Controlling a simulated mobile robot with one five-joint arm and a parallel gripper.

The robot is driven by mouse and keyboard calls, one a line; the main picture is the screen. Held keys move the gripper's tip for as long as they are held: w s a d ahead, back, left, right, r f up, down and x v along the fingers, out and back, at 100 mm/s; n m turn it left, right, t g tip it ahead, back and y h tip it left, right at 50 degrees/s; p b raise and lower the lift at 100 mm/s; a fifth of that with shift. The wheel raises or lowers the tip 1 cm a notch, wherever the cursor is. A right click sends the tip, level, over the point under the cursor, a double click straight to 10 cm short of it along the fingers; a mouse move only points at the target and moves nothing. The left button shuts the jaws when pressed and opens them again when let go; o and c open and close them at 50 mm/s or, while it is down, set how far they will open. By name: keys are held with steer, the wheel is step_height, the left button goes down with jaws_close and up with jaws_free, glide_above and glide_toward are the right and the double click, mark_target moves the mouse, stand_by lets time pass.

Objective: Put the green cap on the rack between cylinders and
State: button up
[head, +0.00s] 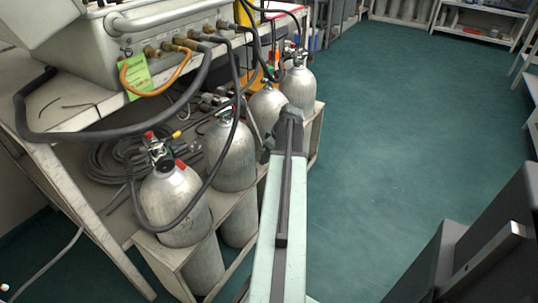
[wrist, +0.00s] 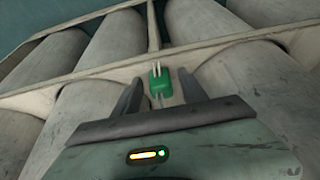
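The small green cap (wrist: 161,85) shows in the wrist view, at the pale rack (wrist: 95,78) between the grey cylinders (wrist: 105,45). Two short pale prongs stick up from its far side. My gripper (wrist: 160,76) is open, with one dark finger on each side of the cap and a visible gap to both. I cannot tell whether the cap rests on the rack or is just above it. In the head view my arm reaches to the far cylinders (head: 298,88); the fingers and the cap are hidden there.
A near cylinder (head: 175,205) with a red-marked valve and a middle cylinder (head: 231,155) stand in the rack, with black hoses looping over them. A bench (head: 60,105) carries a grey panel box (head: 75,50) with a green tag. Green floor (head: 400,130) is clear on the right.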

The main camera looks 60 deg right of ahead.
steer(key=shift+r, duration=0.1)
steer(key=shift+r+p, duration=0.3)
steer(key=shift+p, duration=0.1)
steer(key=p+v, duration=1)
steer(key=v, duration=0.1)
steer(key=shift+s+r+p, duration=0.15)
steer(key=shift+r+p, duration=0.1)
steer(key=shift+p, duration=0.05)
